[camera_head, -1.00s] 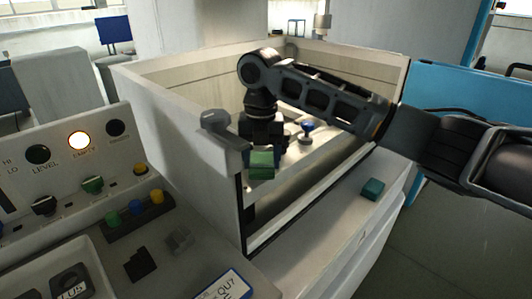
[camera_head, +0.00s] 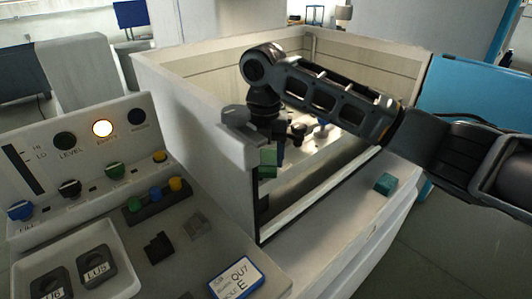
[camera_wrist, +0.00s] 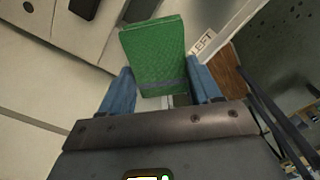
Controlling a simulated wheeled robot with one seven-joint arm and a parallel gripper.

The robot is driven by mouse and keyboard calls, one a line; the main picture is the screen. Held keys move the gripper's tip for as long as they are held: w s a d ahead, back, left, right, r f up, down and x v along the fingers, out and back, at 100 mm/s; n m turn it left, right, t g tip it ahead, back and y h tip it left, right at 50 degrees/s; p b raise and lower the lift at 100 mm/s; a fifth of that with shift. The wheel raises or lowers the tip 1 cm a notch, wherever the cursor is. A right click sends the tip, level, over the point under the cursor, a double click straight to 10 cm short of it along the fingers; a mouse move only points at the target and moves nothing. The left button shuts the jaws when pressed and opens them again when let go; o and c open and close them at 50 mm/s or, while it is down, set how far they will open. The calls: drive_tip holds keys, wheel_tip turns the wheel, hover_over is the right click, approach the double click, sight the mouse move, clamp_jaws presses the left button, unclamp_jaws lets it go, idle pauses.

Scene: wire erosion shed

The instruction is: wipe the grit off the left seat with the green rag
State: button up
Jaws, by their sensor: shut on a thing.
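The green rag (camera_wrist: 153,50) is a quilted pad with a grey band, held between the blue finger pads of my gripper (camera_wrist: 163,88). In the head view the rag (camera_head: 268,163) shows as a small green block below my gripper (camera_head: 266,138), by the near left corner of the white-walled tank. A white label (camera_wrist: 203,42) that seems to read LEFT lies just beyond the rag in the wrist view. A brown patch (camera_wrist: 229,75) shows beside it; I cannot tell whether it is grit. I cannot make out the left seat clearly, and the rag and arm hide part of the tank.
The tank wall (camera_head: 195,115) stands around the work area. A teal block (camera_head: 385,183) lies on the right ledge. The control panel (camera_head: 85,150) with a lit lamp and a labelled card (camera_head: 237,278) are at left and front.

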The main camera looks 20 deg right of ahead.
wheel_tip(320, 180, up, 5)
drive_tip(key=shift+d+r+p, duration=0.1)
drive_tip(key=shift+p, duration=1.15)
drive_tip(key=shift+r, duration=0.15)
drive_tip(key=shift+r, duration=1.35)
drive_tip(key=shift+f, duration=0.1)
